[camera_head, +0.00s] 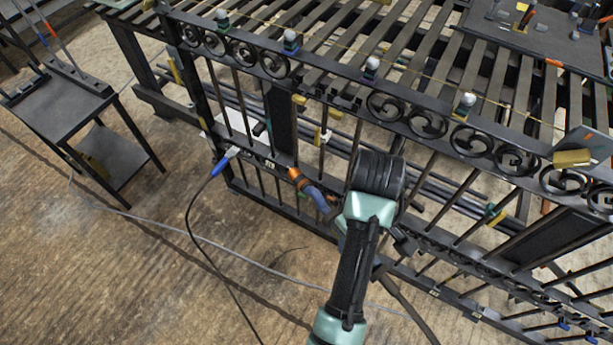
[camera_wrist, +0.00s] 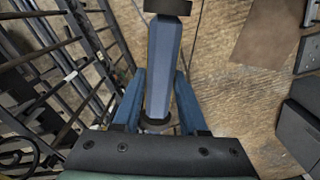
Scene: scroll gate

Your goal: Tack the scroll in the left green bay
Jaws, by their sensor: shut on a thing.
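My gripper (camera_wrist: 160,95) is shut on a blue faceted tool handle (camera_wrist: 164,62) with dark ends. In the head view, my gripper (camera_head: 328,208) is beside the front of the dark gate (camera_head: 330,90), and the tool's orange end (camera_head: 294,174) points toward the bars. Dark scrolls line the gate's upper band, including a left one (camera_head: 242,53) and a middle one (camera_head: 383,105). A stretch between them shows no clear scroll. Coloured markers stand along the top rail, one with white and green (camera_head: 222,18) at left. I cannot tell which bay is the left green one.
A small dark side table (camera_head: 60,105) stands at left. A blue-handled clamp with a cable (camera_head: 222,165) hangs on the gate's lower left. Cables cross the floor (camera_head: 130,260). A slatted bench (camera_head: 420,50) lies behind the gate, with a tool board (camera_head: 540,30).

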